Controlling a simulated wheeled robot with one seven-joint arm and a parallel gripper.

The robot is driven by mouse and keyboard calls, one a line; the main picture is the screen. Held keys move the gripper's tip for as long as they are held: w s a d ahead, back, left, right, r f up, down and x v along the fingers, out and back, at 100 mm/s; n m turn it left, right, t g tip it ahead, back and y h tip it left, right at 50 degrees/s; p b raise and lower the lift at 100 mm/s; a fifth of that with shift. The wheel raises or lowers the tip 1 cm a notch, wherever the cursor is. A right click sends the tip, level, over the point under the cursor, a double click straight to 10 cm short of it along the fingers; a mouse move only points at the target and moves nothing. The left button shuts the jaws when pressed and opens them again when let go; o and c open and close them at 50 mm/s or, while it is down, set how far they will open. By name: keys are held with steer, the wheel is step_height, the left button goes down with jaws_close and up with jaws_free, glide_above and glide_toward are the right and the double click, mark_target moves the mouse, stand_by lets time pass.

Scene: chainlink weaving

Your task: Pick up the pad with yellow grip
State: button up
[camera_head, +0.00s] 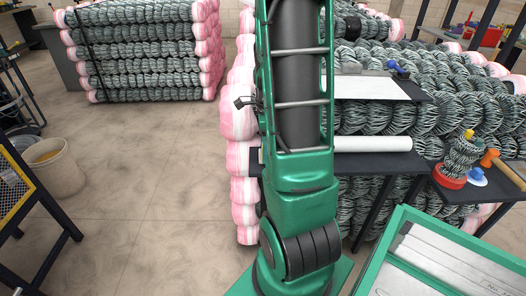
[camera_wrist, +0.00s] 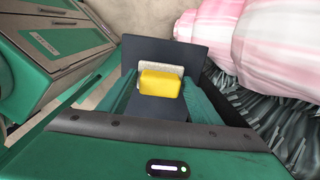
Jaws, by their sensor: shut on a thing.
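The pad with the yellow grip (camera_wrist: 161,84) shows in the wrist view. Its yellow block stands on a pale layer, in front of a dark flat plate (camera_wrist: 190,54). My gripper (camera_wrist: 160,92) has its two green fingers on either side of the pad, shut on it. The fingertips are partly hidden by the pad and the dark plate. In the head view my green arm fills the middle, and neither my gripper nor the pad can be made out there.
Pink-wrapped wire rolls (camera_wrist: 265,40) lie close to the right of my gripper. Stacked rolls (camera_head: 145,50) stand at the back left. A dark side table (camera_head: 480,190) holds a small wire coil and tools at the right. A bucket (camera_head: 50,165) stands left; the floor between is clear.

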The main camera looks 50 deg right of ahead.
steer(key=r, duration=0.2)
steer(key=a+r, duration=0.1)
steer(key=r, duration=0.1)
steer(key=s+a+r, duration=0.3)
steer(key=a+r, duration=0.3)
steer(key=a, duration=0.4)
steer(key=shift+a, duration=0.15)
